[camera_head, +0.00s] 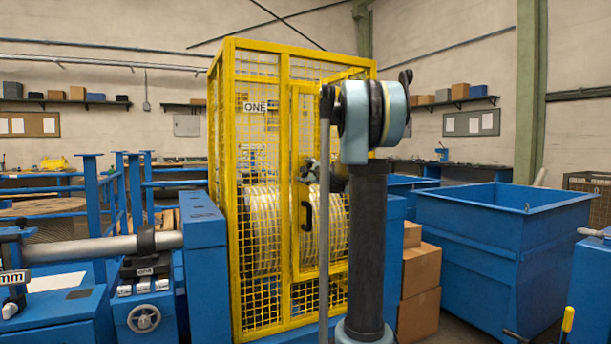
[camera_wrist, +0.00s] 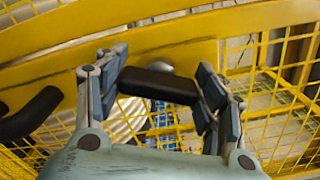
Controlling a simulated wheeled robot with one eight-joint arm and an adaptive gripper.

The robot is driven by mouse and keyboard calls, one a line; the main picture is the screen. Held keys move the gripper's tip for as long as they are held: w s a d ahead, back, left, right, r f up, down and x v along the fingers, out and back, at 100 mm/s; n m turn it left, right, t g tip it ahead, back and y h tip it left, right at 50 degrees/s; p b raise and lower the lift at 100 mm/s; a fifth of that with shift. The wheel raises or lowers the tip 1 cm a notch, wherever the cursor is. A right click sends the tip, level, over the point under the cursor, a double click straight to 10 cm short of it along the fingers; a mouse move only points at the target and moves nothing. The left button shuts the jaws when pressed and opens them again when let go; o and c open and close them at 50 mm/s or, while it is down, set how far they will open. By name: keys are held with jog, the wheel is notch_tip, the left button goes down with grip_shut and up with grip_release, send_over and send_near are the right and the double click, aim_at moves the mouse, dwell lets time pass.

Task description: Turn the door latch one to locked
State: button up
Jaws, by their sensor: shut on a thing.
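The door latch (camera_wrist: 158,84) is a short black bar with a grey round boss behind it, on the yellow door frame (camera_wrist: 170,50) in the wrist view. My gripper (camera_wrist: 163,80) is shut on this latch, one finger at each end of the bar. The bar lies nearly level across the wrist picture, tilted slightly down to the right. In the head view my gripper (camera_head: 311,172) is at the yellow mesh door, above the black pull handle (camera_head: 306,215). My arm and gripper hide the latch there, and no lock marking is legible.
The yellow mesh cage (camera_head: 233,190) bears a sign reading ONE (camera_head: 255,106) and encloses pale round coils or drums. The black pull handle (camera_wrist: 32,115) is close left of my gripper in the wrist view. Cardboard boxes (camera_head: 420,275) and a blue bin (camera_head: 490,245) stand to the right.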

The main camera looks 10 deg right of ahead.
jog(key=n, duration=0.5)
jog(key=shift+s+a+f, duration=0.15)
jog(key=shift+n, duration=0.3)
dwell(0.3)
jog(key=o, duration=1.1)
jog(key=shift+c, duration=0.2)
jog(key=shift+s+d, duration=0.2)
jog(key=shift+s, duration=0.15)
jog(key=v, duration=1.1)
jog(key=shift+a, duration=0.1)
